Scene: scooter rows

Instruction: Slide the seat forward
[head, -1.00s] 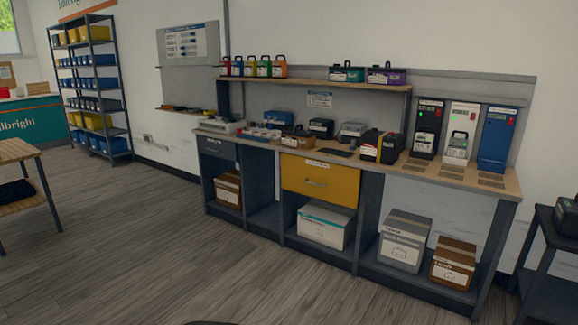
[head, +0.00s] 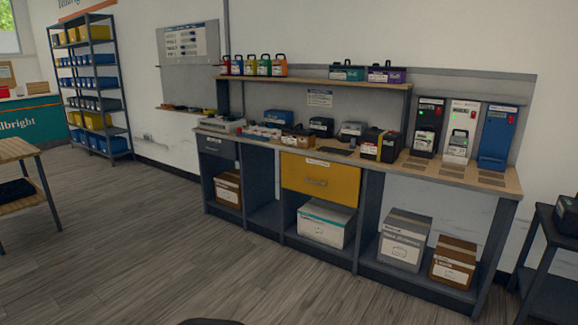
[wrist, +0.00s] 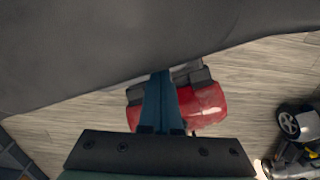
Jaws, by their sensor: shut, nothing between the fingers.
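In the wrist view, my gripper (wrist: 161,76) is shut, its teal fingers together with nothing between them. Their tips reach the lower edge of a large dark grey surface (wrist: 120,40), which fills the top of the picture. It may be the seat, but too little shows to be sure. I cannot tell whether the tips touch it. A red and black part (wrist: 205,106) lies beyond the fingers, above the wood floor, partly hidden by them. In the head view neither my gripper nor a clear seat shows; only a dark curved sliver (head: 212,322) shows at the bottom edge.
A wheel (wrist: 290,124) and yellow-and-black scooter parts (wrist: 296,160) are at the wrist view's right. In the head view, a workbench (head: 440,172) with chargers and batteries stands along the wall. A slatted table (head: 15,150) is at left and a dark stand (head: 545,245) at right. The floor between is clear.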

